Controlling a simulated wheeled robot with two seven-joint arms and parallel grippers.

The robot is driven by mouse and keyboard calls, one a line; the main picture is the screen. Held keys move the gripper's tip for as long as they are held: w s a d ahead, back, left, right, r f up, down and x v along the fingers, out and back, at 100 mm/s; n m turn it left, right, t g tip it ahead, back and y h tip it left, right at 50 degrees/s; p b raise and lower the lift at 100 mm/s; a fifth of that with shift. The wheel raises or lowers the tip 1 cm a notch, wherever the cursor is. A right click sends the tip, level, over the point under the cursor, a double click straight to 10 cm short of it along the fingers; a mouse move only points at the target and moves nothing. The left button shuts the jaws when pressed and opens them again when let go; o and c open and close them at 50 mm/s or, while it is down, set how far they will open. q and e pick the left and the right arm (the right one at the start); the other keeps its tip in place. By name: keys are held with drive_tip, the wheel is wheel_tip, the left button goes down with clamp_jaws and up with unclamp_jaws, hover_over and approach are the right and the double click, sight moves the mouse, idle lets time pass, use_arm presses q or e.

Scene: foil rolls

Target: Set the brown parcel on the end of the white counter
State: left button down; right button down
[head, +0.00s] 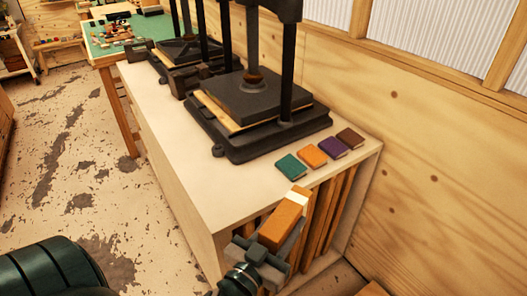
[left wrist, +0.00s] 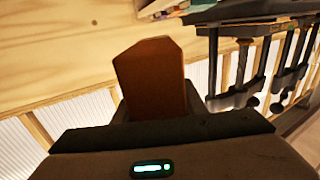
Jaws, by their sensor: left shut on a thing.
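The brown parcel (head: 281,222) is an orange-brown block with a pale band near its far end. My left gripper (head: 268,243) is shut on it, at the near end of the white counter (head: 190,171). The parcel also shows in the left wrist view (left wrist: 152,80), standing out from between the fingers. In the head view the parcel overlaps the counter's near edge and the slatted end below; I cannot tell whether it touches the counter. My right gripper is not in view.
Several small books, one of them green (head: 291,166), lie on the counter near its end. A black press (head: 258,105) stands behind them, with another farther back. A wooden wall (head: 400,130) bounds the right side. The counter's left front strip is clear.

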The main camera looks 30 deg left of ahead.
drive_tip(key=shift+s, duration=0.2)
